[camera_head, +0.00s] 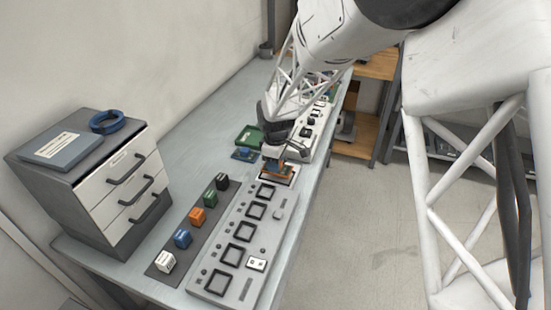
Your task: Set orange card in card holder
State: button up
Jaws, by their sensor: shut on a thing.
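My gripper (277,158) points down over the far end of the grey panel, at the middle of the bench. It is shut on an orange piece, apparently the orange card (275,169), which shows just below the fingers. A small dark-framed pad (288,178) with a light border lies directly under and beside the orange piece; I cannot tell whether they touch. A green holder-like block (250,135) and a small blue item (243,154) stand just left of the gripper. I cannot tell for sure which of these is the card holder. The fingers themselves are small and partly hidden.
A grey panel (238,262) with several dark square frames lies in front. Left of it, a dark strip (160,276) carries coloured blocks, including an orange block (197,216). A drawer cabinet (95,222) with a blue ring (107,121) stands at left. A white device (308,133) lies behind.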

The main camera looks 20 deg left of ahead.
jog(key=shift+f, duration=0.55)
jog(key=shift+f, duration=0.75)
dwell(1.8)
jog(key=o, duration=1)
jog(key=shift+o, duration=0.5)
jog(key=shift+o, duration=0.8)
